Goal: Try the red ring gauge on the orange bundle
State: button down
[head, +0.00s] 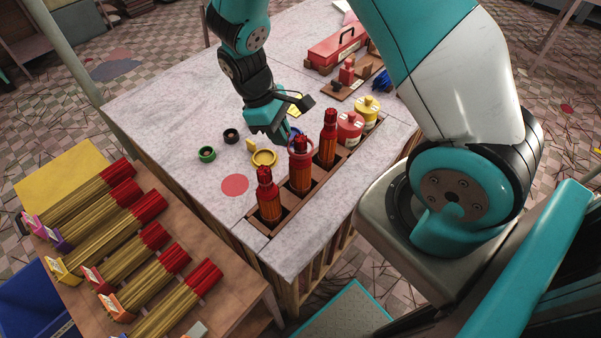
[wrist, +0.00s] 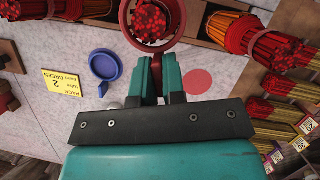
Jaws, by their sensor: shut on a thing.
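My gripper (head: 289,138) is shut on the handle of the red ring gauge (wrist: 181,31). In the wrist view its two fingers (wrist: 158,78) point at the ring. The ring sits around the middle standing bundle (wrist: 150,20), whose red tips show inside the opening. In the head view the red ring (head: 291,147) is at the upper part of that middle bundle (head: 300,178), which stands upright in a wooden rack (head: 284,222). Whether the ring touches the sticks, I cannot tell. Two similar red-and-orange bundles stand at the front (head: 268,200) and back (head: 328,140) of it.
A yellow ring (head: 263,158), green ring (head: 207,154), black ring (head: 231,136) and blue ring (wrist: 104,66) lie on the table. A yellow card (wrist: 63,86) is nearby. Labelled bundles (head: 130,250) lie on the side table.

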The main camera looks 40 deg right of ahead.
jog(key=shift+r+p, duration=3.05)
jog(key=shift+r, duration=0.65)
